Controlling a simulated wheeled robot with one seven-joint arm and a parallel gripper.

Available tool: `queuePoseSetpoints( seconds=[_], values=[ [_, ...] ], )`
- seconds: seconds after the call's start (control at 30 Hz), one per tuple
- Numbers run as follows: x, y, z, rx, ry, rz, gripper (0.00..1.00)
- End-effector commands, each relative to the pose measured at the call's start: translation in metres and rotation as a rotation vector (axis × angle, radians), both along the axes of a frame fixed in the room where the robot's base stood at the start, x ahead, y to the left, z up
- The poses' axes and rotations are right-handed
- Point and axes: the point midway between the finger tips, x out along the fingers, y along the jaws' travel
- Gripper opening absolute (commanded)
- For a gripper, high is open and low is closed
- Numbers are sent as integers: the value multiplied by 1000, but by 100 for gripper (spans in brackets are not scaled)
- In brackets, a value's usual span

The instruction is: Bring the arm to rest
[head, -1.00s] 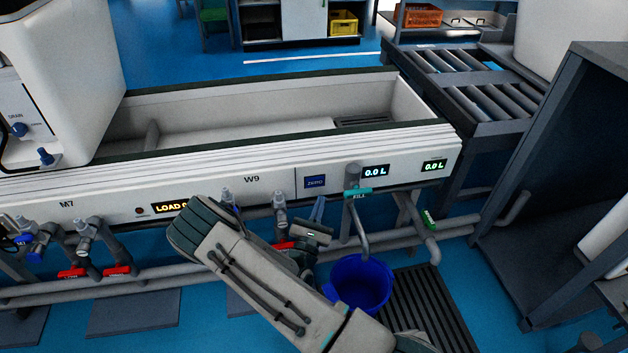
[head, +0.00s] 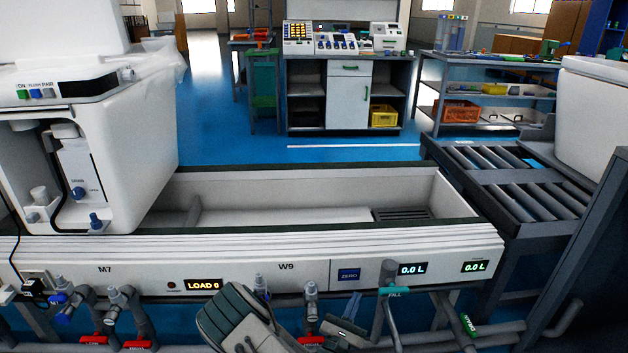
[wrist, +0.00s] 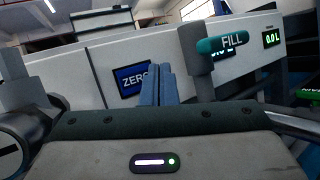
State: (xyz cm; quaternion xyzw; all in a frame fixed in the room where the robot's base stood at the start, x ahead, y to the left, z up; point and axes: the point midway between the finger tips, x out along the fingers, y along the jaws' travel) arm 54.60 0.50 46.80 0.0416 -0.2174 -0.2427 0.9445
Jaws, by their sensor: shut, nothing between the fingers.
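My gripper (head: 351,303) is low in the middle of the head view, in front of the trough's front panel. Its narrow blue fingers (wrist: 158,86) stand together in the wrist view, shut with nothing between them. They point up in front of the panel, beside the blue ZERO label (wrist: 133,78). My bent arm's padded grey link shows at the bottom of the head view; its lower part is cut off by the frame edge.
The white trough (head: 240,248) spans the view. The teal FILL handle (wrist: 222,45) is just right of my fingers. Pipes with red-handled valves (head: 93,339) run below the panel. A roller conveyor (head: 520,190) and dark frame (head: 590,240) stand at right.

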Motion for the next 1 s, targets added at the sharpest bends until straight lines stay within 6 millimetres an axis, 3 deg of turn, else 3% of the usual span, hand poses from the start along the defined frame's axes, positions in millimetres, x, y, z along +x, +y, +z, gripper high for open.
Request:
queuePoseSetpoints(
  seconds=[0.27, 0.6, 0.8, 1.0],
  values=[
    [-20, -44, 88, 157, -78, -282, 0],
    [-87, -102, 202, 516, -174, -761, 0],
    [-132, -114, 254, 768, -213, -992, 0],
    [-171, -111, 303, 1046, -252, -1173, 0]
  ],
)
